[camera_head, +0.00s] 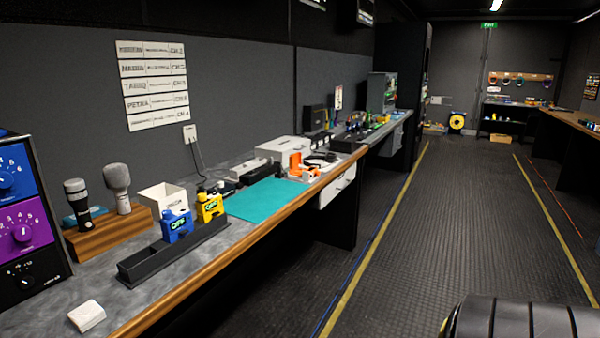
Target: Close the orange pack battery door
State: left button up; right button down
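A small orange object (297,165), which may be the orange pack, stands on the left counter just beyond the far end of the teal mat (262,199). It is too small in view to tell its battery door or how far that door is open. A blue pack (177,226) and a yellow pack (210,207), both with green lettering on the front, stand at a long black tray (138,273) nearer to me. Neither of my grippers is in view.
The counter's wooden front edge (226,263) runs away from me along the left wall. Microphones in a wooden stand (106,230), a white box (162,198) and a white block (87,316) are on it. The aisle floor (430,225) is clear.

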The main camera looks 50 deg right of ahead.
aim_at(294, 159)
jog(key=u, duration=0.1)
jog(key=k, duration=0.3)
jog(key=z, duration=0.8)
jog(key=i, duration=0.45)
jog(key=z, duration=1.4)
jog(key=i, duration=0.4)
jog(key=z, duration=0.7)
jog(key=i, duration=1.2)
jog(key=u, duration=0.25)
